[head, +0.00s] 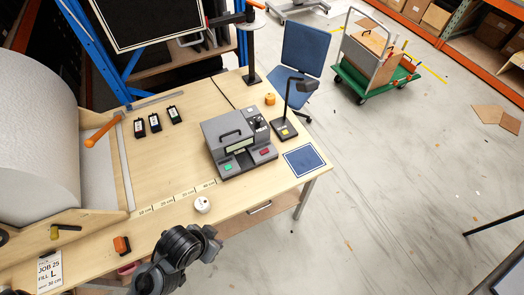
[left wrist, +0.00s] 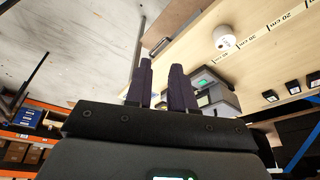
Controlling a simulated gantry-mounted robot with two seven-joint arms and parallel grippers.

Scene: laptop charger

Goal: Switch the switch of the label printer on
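The label printer (head: 228,131) is a grey box on the workbench, with a dark handle on top. A green patch (head: 228,167) and a red patch (head: 265,152) show on its front, and a dark knob-like part (head: 257,122) on its upper right. I cannot tell which part is the switch. In the left wrist view the printer (left wrist: 222,95) is partly hidden behind a finger. My left gripper (left wrist: 160,85) is open and empty, its two dark fingers apart, short of the printer. In the head view my arm shows at the bottom, fingers not clear. My right gripper is out of view.
A white roll (head: 202,204) lies on the workbench (head: 165,165) near cm labels. Several black devices (head: 155,123) stand left of the printer. A lamp (head: 287,125) and blue mat (head: 304,159) are to its right. A large roll (head: 38,130) fills the left.

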